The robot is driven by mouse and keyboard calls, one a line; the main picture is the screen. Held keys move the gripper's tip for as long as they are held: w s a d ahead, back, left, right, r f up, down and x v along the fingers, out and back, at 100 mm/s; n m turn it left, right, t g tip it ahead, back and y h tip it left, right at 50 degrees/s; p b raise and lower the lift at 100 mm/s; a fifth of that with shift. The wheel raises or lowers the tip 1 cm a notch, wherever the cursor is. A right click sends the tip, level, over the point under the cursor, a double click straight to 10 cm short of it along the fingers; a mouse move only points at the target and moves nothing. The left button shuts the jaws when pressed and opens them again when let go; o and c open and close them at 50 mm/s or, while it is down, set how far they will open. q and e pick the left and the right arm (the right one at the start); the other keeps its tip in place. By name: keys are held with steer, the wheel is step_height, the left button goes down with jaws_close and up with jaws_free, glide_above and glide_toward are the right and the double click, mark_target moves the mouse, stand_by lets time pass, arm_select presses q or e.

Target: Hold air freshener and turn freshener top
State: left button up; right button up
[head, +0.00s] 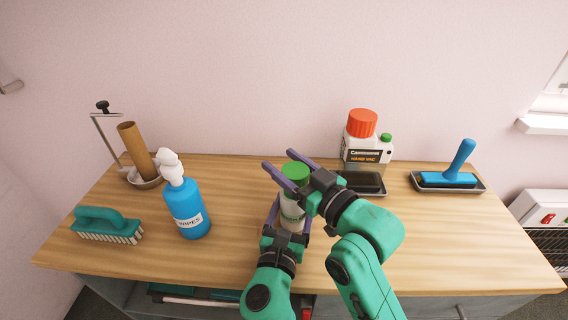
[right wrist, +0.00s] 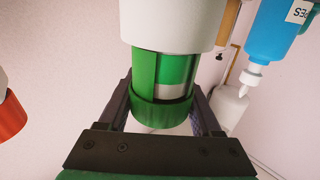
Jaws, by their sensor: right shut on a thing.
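The air freshener is a white canister (head: 291,217) with a green top (head: 295,171), upright near the middle of the table. My right gripper (head: 278,159) reaches in from the right and is shut on the green top, one purple finger on each side. In the right wrist view the green top (right wrist: 160,113) sits between the fingers, with the white body (right wrist: 170,22) beyond it. An opening in the green part shows white inside. My left gripper (head: 288,212) comes from the front, its fingers on either side of the white body. Whether they press on it is hidden.
A blue wipes spray bottle (head: 187,210) and a teal brush (head: 107,224) stand left. A brown roll (head: 137,150) is in a holder behind. The front right table (head: 470,240) is clear.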

steer(key=shift+f, duration=0.2)
steer(key=o, duration=1.4)
steer(key=shift+r, duration=0.1)
step_height(320, 180, up, 10)
